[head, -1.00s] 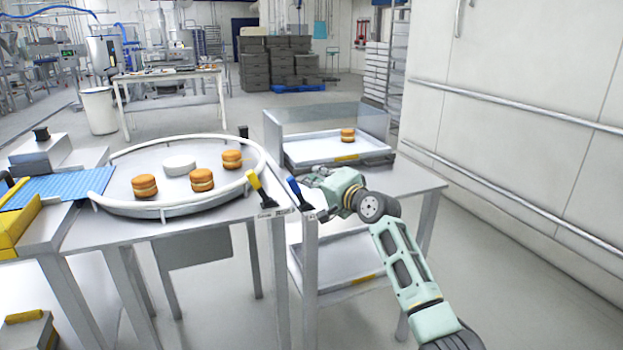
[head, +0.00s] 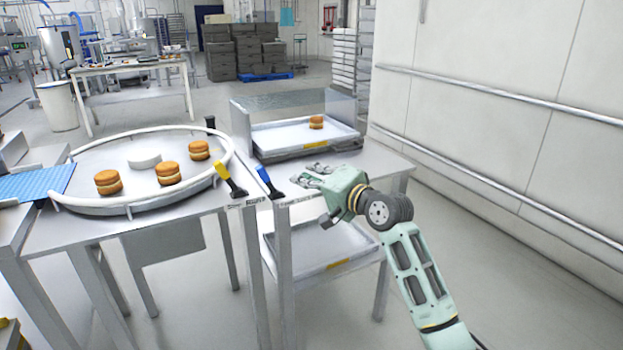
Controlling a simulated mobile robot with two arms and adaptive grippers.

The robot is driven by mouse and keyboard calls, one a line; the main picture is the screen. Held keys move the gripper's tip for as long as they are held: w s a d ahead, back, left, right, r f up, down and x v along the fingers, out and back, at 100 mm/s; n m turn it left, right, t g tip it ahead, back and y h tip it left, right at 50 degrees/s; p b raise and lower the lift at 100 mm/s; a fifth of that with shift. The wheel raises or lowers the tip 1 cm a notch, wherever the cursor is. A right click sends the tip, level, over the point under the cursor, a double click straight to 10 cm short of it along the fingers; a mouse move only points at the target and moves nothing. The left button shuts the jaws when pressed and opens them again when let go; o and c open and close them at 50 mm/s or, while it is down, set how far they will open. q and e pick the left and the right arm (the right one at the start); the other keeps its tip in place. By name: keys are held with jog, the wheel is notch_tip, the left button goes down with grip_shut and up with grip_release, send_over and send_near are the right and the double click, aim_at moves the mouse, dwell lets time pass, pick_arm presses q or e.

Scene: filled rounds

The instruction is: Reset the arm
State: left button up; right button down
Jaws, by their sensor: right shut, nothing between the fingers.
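My right gripper (head: 312,174) is shut and empty. It hangs over the front part of the metal side table, in front of the tray and pointing left. My right arm (head: 405,260) comes in from the lower right, pale green with dark joints. My left gripper and left arm are not in view.
A round rimmed table (head: 78,205) at the left holds several filled rounds around a white hub (head: 144,160). A tray (head: 275,143) with one filled round (head: 316,122) stands behind my right gripper. A yellow lever (head: 231,181) and a blue lever (head: 268,182) are close by on the left. A wall rail (head: 500,186) runs at the right.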

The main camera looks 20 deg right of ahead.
jog(key=shift+v, duration=0.75)
